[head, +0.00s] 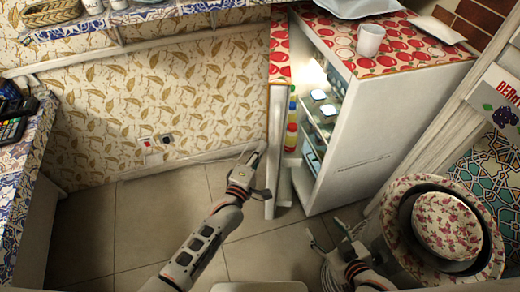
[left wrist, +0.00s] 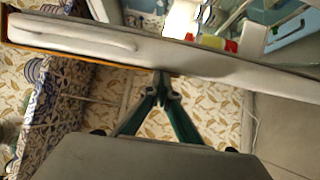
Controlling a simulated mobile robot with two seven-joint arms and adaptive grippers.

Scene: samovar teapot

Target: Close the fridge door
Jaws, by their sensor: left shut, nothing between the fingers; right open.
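The white fridge (head: 362,140) stands right of centre in the head view, with its interior showing. Its door (head: 277,140) is open, seen nearly edge-on at the fridge's left, with colourful items on its inner side. In the left wrist view the pale edge of the door (left wrist: 225,67) spans the upper part. My left gripper (head: 260,165) is shut and empty beside the door's outer side. Its fingertips (left wrist: 162,78) are at the door's edge; whether they touch it I cannot tell. My right gripper (head: 330,238) is open and empty, low in front of the fridge.
A large round patterned container (head: 400,247) stands at the lower right, close to my right gripper. A tiled counter (head: 18,165) is at the left. Tiled floor (head: 140,215) between it and my left arm is clear.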

